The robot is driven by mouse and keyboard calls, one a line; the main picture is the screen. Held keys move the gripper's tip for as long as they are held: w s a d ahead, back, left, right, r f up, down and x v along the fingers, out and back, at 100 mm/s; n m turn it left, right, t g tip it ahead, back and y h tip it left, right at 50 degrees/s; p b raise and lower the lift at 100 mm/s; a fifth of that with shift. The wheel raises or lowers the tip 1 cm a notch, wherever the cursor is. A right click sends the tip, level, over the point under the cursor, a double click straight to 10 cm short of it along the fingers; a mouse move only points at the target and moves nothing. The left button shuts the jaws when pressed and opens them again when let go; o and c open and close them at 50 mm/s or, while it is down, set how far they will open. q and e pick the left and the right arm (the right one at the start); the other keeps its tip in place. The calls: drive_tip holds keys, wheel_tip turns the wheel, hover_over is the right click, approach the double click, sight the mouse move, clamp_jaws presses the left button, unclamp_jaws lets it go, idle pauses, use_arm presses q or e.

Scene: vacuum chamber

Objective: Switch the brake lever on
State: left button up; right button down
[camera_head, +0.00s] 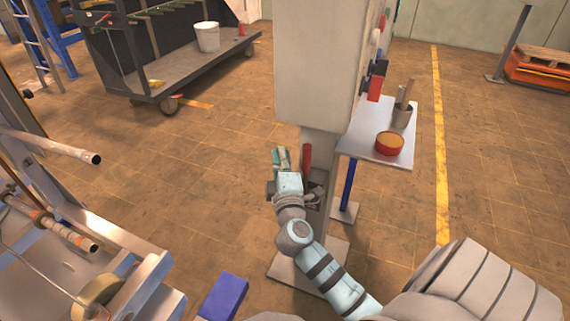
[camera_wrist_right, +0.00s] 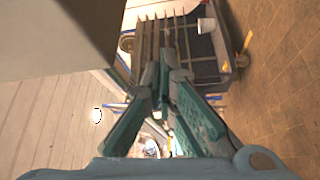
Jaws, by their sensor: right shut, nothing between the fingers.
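A red upright handle (camera_head: 306,158), which looks like the brake lever, stands low on the grey post (camera_head: 317,145) below a large pale cabinet. My right gripper (camera_head: 281,158) is just left of the red handle, with a small gap between them in the head view. In the right wrist view its teal fingers (camera_wrist_right: 164,68) come together at the tips, shut and empty. The red handle does not show in the wrist view. I cannot tell the depth between the gripper and the handle. My left gripper is not in view.
The pale cabinet (camera_head: 313,60) hangs over the post and also fills the upper left of the wrist view (camera_wrist_right: 60,35). A small table (camera_head: 365,150) with a red bowl (camera_head: 389,143) stands right. A dark cart (camera_head: 185,70) is behind. Pipework (camera_head: 60,150) is left.

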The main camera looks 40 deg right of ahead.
drive_tip(key=d, duration=0.3)
drive_tip(key=w+d, duration=0.1)
drive_tip(key=d, duration=0.1)
drive_tip(key=shift+f, duration=0.2)
